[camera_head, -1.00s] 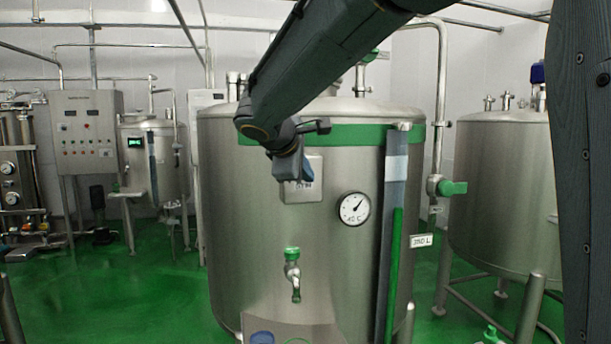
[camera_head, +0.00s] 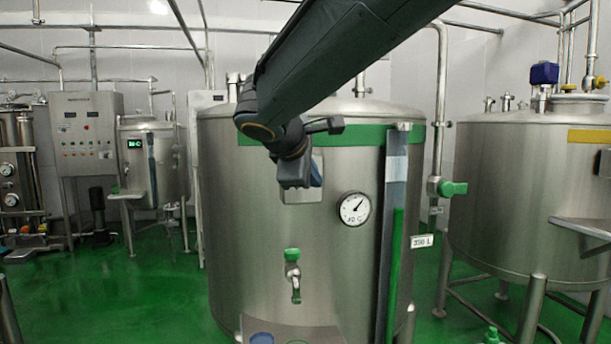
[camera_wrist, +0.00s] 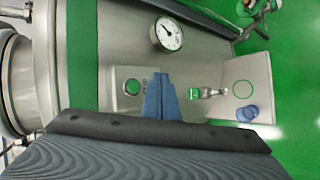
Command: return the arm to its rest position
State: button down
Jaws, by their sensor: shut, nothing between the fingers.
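My gripper (camera_head: 302,178) hangs at the end of my dark arm, which reaches in from the top of the head view. It is in front of the large steel tank (camera_head: 240,230) and covers part of the small box on the tank's front. In the wrist view my gripper's blue fingers (camera_wrist: 160,95) are together, with nothing between them. Whether they touch the tank cannot be told, but no contact shows.
The tank carries a round dial (camera_head: 355,209), a green-topped tap (camera_head: 292,270) and a shelf (camera_head: 320,335) below. A green-handled valve (camera_head: 452,188) is to its right. Another tank (camera_head: 490,200) stands at right; a control panel (camera_head: 88,130) stands at left.

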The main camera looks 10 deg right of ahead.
jog(key=s+f+m+g+y, duration=0.2)
jog(key=s+f, duration=0.5)
jog(key=f, duration=0.4)
jog(key=s+f+m+g+y, duration=0.2)
jog(key=s+f+m+g, duration=0.2)
jog(key=f, duration=0.8)
jog(key=s+f+m+g+y, duration=0.2)
jog(key=s+f+m, duration=0.4)
jog(key=s+f, duration=0.5)
jog(key=shift+d+f+m+g, duration=0.3)
jog(key=shift+d+f+g, duration=0.15)
jog(key=shift+f, duration=0.15)
